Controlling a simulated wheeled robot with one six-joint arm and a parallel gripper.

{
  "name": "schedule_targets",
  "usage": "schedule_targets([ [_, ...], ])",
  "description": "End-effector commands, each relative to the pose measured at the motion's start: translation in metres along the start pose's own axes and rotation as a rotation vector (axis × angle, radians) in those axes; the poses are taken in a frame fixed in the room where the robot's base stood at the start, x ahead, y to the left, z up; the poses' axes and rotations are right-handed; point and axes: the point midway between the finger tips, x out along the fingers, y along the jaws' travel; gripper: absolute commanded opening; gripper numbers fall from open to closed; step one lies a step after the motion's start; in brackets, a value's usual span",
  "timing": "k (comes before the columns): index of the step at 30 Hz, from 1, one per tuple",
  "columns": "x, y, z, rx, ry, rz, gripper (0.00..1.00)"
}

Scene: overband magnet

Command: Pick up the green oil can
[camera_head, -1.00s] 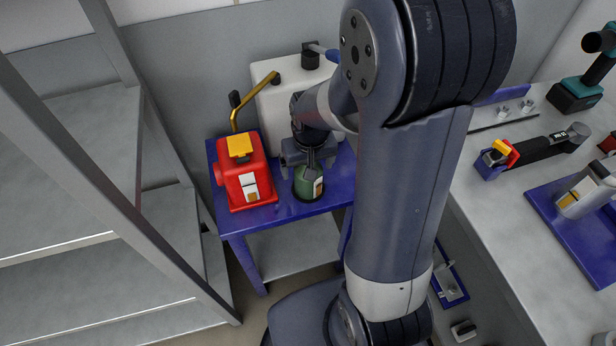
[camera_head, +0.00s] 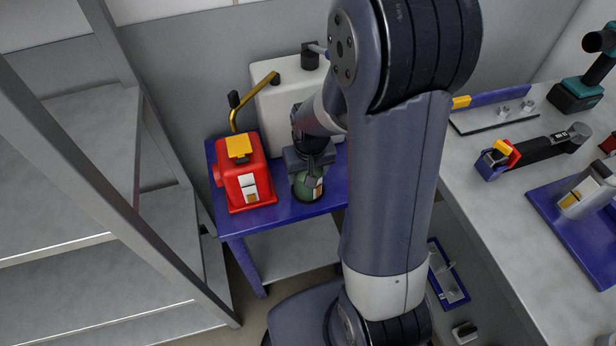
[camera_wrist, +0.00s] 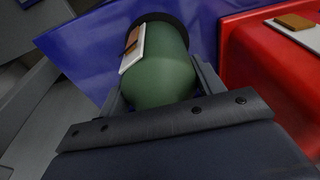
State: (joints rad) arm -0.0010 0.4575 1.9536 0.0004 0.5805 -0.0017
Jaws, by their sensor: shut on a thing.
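The green oil can (camera_head: 305,189) stands on the small blue table (camera_head: 272,216), with a pale and brown label on its front. In the wrist view the green can (camera_wrist: 165,72) fills the space between my fingers, its dark end pointing away. My gripper (camera_head: 311,176) is shut on the can from above, and in the wrist view its fingers (camera_wrist: 161,92) lie along both sides of the body. The upper part of the can is hidden by my gripper. I cannot tell whether the can's base is clear of the table top.
A white container (camera_head: 285,108) stands behind. A grey shelf rack (camera_head: 160,200) is at left. A grey workbench (camera_head: 500,225) with tools is at right.

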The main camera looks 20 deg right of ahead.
Motion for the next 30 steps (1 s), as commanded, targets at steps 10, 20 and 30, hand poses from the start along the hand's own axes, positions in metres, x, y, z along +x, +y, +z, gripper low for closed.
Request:
schedule_targets([
  [10, 0.0, 0.0, 0.0, 0.0, 0.001, 0.0, 0.3],
  [20, -0.006, 0.0, -0.003, 0.0, 0.001, 0.0, 0.3],
  [30, -0.035, 0.0, -0.011, 0.0, 0.001, 0.0, 0.3],
])
